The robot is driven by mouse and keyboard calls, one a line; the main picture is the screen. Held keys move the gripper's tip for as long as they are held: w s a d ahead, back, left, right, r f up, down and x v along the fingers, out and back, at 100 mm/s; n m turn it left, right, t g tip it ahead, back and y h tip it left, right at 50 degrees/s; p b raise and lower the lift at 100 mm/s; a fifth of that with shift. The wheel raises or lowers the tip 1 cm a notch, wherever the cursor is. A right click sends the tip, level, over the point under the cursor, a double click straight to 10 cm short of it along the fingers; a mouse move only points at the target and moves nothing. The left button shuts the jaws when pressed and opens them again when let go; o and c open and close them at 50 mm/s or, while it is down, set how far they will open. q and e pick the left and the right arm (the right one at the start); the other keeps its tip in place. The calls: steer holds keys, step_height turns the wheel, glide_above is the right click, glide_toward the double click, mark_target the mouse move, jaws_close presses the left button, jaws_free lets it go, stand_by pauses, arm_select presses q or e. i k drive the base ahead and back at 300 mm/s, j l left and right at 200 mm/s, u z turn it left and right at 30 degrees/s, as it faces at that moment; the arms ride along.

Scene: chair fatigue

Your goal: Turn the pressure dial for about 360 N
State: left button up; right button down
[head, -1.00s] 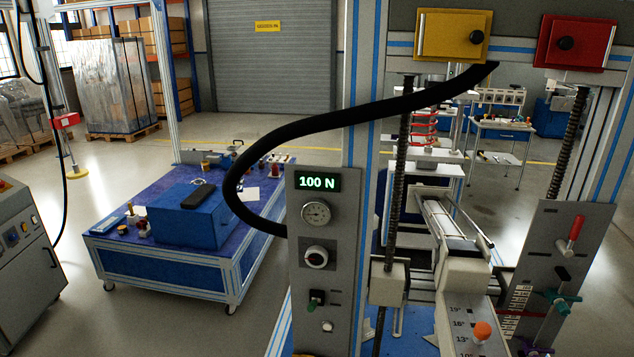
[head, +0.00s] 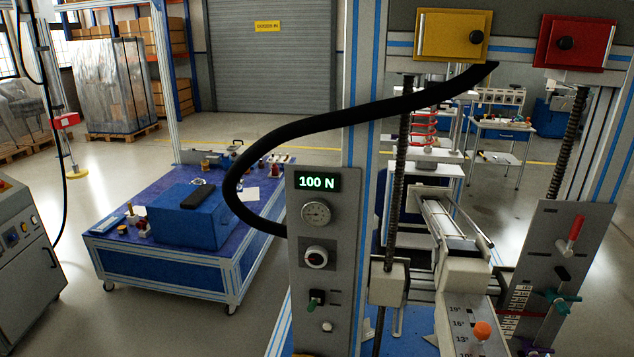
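Neither of my grippers shows in the head view, and nothing covers the dial.
A black hose (head: 330,121) loops left of the panel. A blue wheeled table (head: 150,265) stands behind at the left. At the right are a second panel (head: 566,250) with a red lever (head: 574,233), and an orange knob (head: 482,331) on an angle scale.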

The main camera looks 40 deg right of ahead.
mark_target(316, 256)
steer(key=z, duration=1.25)
